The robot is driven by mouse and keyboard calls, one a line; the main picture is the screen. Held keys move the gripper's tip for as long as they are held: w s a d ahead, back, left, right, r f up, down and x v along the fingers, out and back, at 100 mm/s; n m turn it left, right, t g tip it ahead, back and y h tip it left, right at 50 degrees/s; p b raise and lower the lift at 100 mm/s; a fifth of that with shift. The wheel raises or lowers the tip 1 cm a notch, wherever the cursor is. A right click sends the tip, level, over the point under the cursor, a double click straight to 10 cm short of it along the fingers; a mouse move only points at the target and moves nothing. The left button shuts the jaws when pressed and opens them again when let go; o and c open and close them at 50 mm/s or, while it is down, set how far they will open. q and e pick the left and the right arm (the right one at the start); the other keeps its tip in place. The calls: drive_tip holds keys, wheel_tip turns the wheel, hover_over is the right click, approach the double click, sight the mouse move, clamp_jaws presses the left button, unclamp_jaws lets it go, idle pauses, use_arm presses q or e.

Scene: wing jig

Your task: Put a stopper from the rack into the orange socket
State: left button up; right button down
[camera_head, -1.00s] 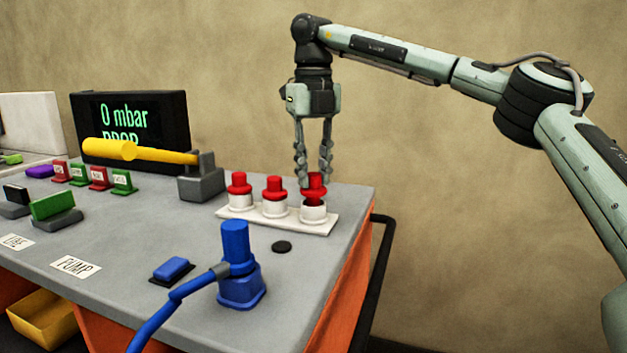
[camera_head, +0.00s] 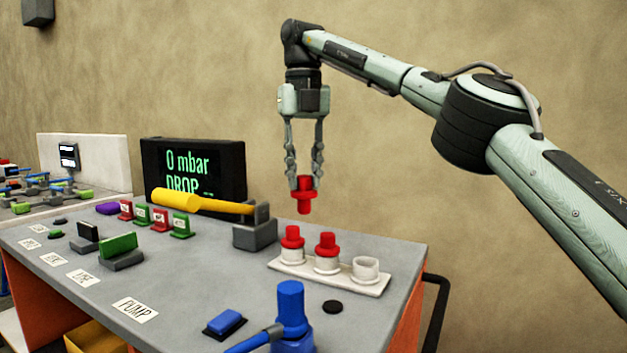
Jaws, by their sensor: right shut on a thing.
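My right gripper (camera_head: 304,184) is shut on a red stopper (camera_head: 304,201) and holds it upright in the air above the rack. The rack (camera_head: 375,287) is a white plate with three white cups. Two other red stoppers, one in the left cup (camera_head: 292,240) and one in the middle cup (camera_head: 327,246), sit in place. The right cup (camera_head: 365,268) is empty. I see no orange socket in this view. My left gripper is not in view.
A yellow lever (camera_head: 205,202) on a grey block stands left of the rack, before a display (camera_head: 193,168) reading "0 mbar DROP". A blue plug (camera_head: 291,312) with a cable stands at the front. Green and black switches (camera_head: 118,247) are at left. A second bench (camera_head: 83,163) lies far left.

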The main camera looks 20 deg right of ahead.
drive_tip(key=shift+r, duration=1.15)
drive_tip(key=shift+s, duration=0.1)
